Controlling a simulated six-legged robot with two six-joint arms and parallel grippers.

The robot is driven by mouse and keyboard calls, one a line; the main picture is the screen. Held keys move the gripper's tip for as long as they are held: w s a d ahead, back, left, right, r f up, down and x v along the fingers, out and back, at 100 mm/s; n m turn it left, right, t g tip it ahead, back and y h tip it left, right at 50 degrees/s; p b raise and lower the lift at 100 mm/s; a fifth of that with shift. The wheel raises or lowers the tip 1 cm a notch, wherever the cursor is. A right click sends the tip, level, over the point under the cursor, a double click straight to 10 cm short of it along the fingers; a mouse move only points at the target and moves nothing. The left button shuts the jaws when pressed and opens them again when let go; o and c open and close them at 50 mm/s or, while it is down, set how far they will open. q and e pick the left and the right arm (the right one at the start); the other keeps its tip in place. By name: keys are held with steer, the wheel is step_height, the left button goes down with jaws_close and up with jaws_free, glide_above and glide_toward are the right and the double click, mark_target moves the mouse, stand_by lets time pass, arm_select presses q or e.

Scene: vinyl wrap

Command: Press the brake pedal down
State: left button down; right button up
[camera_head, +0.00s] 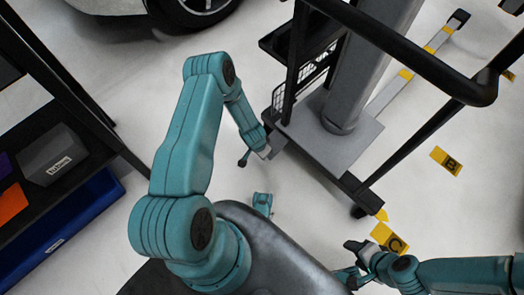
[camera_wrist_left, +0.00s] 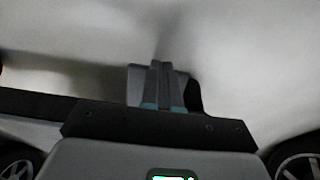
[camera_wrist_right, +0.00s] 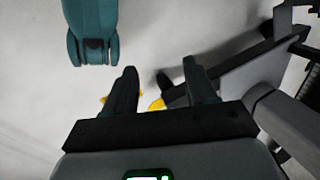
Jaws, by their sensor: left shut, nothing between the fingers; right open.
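A dark cart (camera_head: 345,140) with a grey base plate and post stands right of centre in the head view. A small black caster (camera_head: 358,211) shows under its near corner. I cannot pick out a separate brake pedal with certainty. My left gripper (camera_head: 264,152) is shut and empty beside the cart's left edge; contact cannot be told. Its closed fingers show in the left wrist view (camera_wrist_left: 162,85), before a blurred grey block. My right gripper (camera_head: 352,259) is open and empty near the floor, below the caster. In the right wrist view its fingers (camera_wrist_right: 158,85) are apart, with the cart beyond on the right.
A yellow marker C (camera_head: 389,238) lies by my right gripper, and a marker B (camera_head: 446,161) lies farther right. A black rail (camera_head: 420,60) crosses above the cart. A shelf with a grey box (camera_head: 52,155) and blue bin (camera_head: 75,225) stands left. A car wheel (camera_head: 200,8) is behind.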

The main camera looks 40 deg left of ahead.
arm_select(q)
steer(key=shift+f, duration=0.2)
arm_select(e)
steer(key=shift+w+f, duration=0.1)
steer(key=shift+a, duration=0.1)
arm_select(q)
steer(key=s+r+p, duration=0.7)
steer(key=r, duration=0.4)
steer(key=shift+a+r, duration=0.3)
steer(key=shift+r, duration=0.05)
arm_select(e)
step_height(320, 180, up, 7)
steer(key=s+a, duration=0.2)
steer(key=shift+s+f+n+g, duration=0.15)
steer(key=shift+s+n+g, duration=0.05)
steer(key=shift+n+g, duration=0.1)
arm_select(q)
steer(key=shift+s, duration=0.15)
arm_select(e)
steer(key=shift+d, duration=0.1)
